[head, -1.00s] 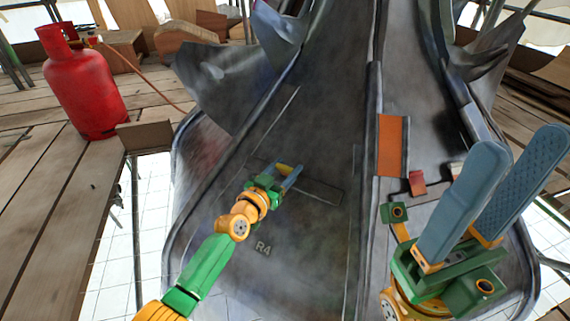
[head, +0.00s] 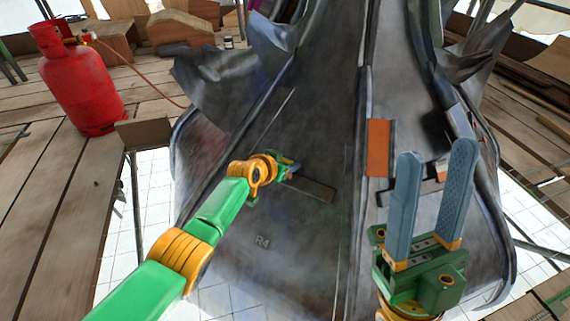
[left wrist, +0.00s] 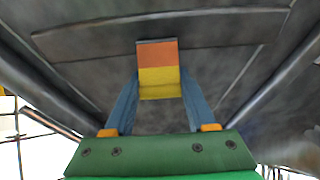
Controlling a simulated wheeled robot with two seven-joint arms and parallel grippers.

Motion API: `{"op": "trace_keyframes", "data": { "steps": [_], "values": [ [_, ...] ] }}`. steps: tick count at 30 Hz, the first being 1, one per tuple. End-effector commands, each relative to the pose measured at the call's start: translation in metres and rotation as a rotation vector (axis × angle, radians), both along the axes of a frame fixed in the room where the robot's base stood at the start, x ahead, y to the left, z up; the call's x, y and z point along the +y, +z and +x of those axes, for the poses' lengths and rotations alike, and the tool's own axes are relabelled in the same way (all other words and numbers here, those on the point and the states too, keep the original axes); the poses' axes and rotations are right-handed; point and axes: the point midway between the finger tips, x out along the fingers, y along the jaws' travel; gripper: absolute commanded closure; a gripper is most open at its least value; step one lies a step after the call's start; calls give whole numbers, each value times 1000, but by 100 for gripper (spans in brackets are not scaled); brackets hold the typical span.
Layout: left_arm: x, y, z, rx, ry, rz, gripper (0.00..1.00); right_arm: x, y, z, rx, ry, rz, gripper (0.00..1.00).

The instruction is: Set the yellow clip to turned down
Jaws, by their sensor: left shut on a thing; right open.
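The yellow clip (left wrist: 159,78) shows in the left wrist view between the blue fingers of my left gripper (left wrist: 159,92). Its upper band is orange and its lower part yellow. It lies against a dark flat strip (left wrist: 230,28) on the grey metal spire. In the head view my left gripper (head: 292,168) is shut on the clip at the spire's left face, and hides most of it. My right gripper (head: 432,204) is open and empty, its two blue fingers pointing up in front of the spire's right side.
The grey spire (head: 300,240) fills the middle, with a mark "R4" on it. An orange plate (head: 380,148) sits on its right part. A red gas bottle (head: 82,85) stands on wooden planks at the left. Wooden blocks (head: 178,30) lie at the back.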

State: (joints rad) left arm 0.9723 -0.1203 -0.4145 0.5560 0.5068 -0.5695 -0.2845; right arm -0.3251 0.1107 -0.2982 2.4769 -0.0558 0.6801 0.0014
Motion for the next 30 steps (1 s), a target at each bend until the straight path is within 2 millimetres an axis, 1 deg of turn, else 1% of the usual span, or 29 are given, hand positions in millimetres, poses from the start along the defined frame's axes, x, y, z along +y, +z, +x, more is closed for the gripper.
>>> {"op": "trace_keyframes", "data": {
  "steps": [12, 13, 16, 26, 29, 30],
  "values": [
    [0, 1, 1, 5, -1, 3, 100, 0, 0, 0, -3, 1, 2, 50],
    [0, 1, 1, 5, -1, 3, 41, 0, 0, 0, -4, 1, 3, 50],
    [0, 0, 1, 5, -1, 3, 14, 0, 1, 0, -6, 0, 3, 50],
    [0, 1, 0, 6, 0, 3, 14, 0, 0, 2, 5, -1, -5, 50],
    [1, 3, -1, 6, 0, 3, 14, 3, -2, 14, 72, -8, -22, 50],
    [1, 4, -2, 6, 0, 3, 14, 4, -4, 22, 117, -13, -33, 50]
  ]
}}
